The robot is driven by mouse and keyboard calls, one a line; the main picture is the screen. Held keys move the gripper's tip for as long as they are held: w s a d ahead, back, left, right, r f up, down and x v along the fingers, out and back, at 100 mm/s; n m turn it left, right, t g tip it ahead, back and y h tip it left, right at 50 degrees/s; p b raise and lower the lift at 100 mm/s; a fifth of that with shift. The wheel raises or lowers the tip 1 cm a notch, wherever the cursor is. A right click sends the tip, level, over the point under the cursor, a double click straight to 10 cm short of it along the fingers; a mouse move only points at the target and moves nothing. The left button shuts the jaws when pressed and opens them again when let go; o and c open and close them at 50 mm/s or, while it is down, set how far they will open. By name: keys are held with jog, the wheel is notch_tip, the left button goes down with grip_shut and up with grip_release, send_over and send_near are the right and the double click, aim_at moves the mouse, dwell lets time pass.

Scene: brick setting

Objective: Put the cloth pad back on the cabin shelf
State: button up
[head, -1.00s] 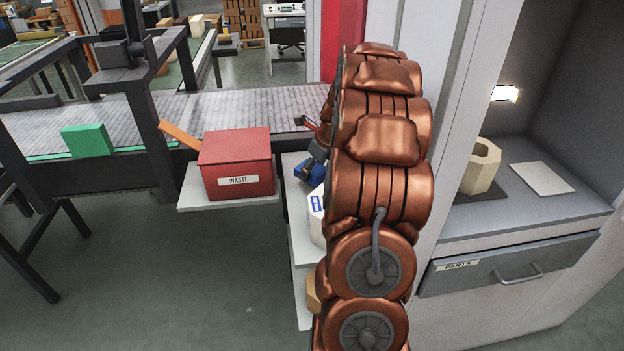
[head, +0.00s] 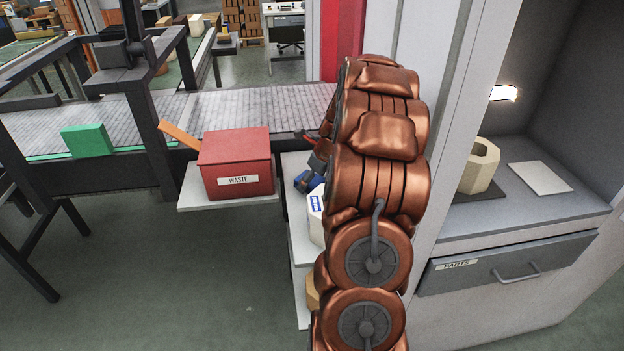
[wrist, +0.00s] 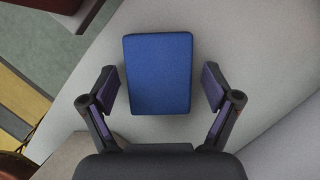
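The cloth pad is a blue rounded rectangle, seen whole in the wrist view (wrist: 158,75). It lies on a pale surface (wrist: 255,45). My gripper (wrist: 160,82) is open over it, with one finger on each side and a gap between each finger and the pad.
A red WASTE box (head: 236,170) stands on a ledge left of the pad. A white container with a blue label (head: 316,215) is close to my arm. The alcove holds an octagonal cream part (head: 480,167) and a white sheet (head: 540,177), above a PARTS drawer (head: 507,265).

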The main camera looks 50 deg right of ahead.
dwell(0.3)
jog(key=a+b+v, duration=0.1)
jog(key=v, duration=1.1)
jog(key=s+a+r+n+g+y, duration=0.1)
jog(key=s+a+n+g, duration=0.1)
jog(key=a+n, duration=0.8)
jog(key=s+a+n+g, duration=0.1)
jog(key=s+a+n, duration=0.35)
jog(key=a, duration=1.05)
jog(key=s+a+f+n+g, duration=0.1)
jog(key=s+a+n, duration=0.5)
jog(key=s+n, duration=0.3)
jog(key=s+a+f+n+g+h, duration=0.1)
jog(key=s+a+f+n+g, duration=0.1)
jog(key=s+a+n, duration=0.4)
jog(key=s+n, duration=0.3)
jog(key=n, duration=0.2)
jog(key=shift+s+h, duration=0.3)
jog(key=shift+r, duration=0.1)
